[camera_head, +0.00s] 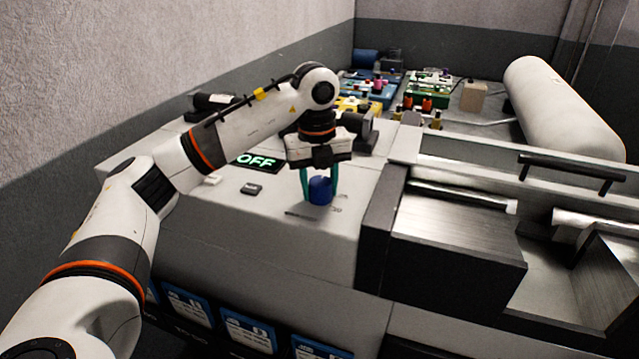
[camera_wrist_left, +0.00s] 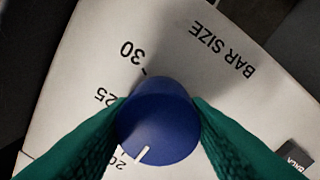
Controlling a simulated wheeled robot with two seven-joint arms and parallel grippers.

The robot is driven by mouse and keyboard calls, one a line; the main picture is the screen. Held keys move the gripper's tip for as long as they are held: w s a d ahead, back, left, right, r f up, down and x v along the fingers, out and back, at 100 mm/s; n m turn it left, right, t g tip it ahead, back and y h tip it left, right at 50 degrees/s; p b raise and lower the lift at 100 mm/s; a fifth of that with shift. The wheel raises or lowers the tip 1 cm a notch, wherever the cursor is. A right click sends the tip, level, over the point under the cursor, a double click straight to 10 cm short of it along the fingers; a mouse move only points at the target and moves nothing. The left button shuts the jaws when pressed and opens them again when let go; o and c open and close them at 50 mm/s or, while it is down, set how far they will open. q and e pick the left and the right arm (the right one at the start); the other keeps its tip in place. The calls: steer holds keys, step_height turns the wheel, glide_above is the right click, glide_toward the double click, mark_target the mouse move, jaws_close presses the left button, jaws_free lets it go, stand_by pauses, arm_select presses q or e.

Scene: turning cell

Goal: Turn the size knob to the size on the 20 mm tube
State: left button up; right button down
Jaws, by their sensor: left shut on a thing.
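The blue size knob (camera_head: 320,190) stands on the grey machine panel. My left gripper (camera_head: 319,186) points down at it, and its green fingers are shut on it from both sides. In the left wrist view the knob (camera_wrist_left: 158,125) sits between the fingers. Its white pointer line slants toward the lower left of that picture, close to a partly hidden "20". The printed "25" and "30" lie farther up the BAR SIZE dial (camera_wrist_left: 222,50). I cannot make out a size marking on any tube. My right gripper is out of view.
A green OFF display (camera_head: 258,161) and a small dark button (camera_head: 251,188) lie left of the knob. A dark machine block (camera_head: 450,240) stands close on the right. A large white cylinder (camera_head: 560,110) and several coloured fixtures (camera_head: 375,90) are behind. Blue labelled cards (camera_head: 248,333) line the front.

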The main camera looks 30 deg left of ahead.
mark_target(317, 181)
arm_select(q)
steer(key=shift+w+r, duration=0.1)
steer(key=shift+r, duration=0.1)
steer(key=o, duration=1)
steer(key=shift+f, duration=0.1)
steer(key=shift+c, duration=0.2)
steer(key=shift+r, duration=0.25)
step_height(317, 181, up, 12)
steer(key=shift+s+a+f+p, duration=0.2)
steer(key=shift+s+p, duration=0.05)
steer(key=shift+p, duration=0.1)
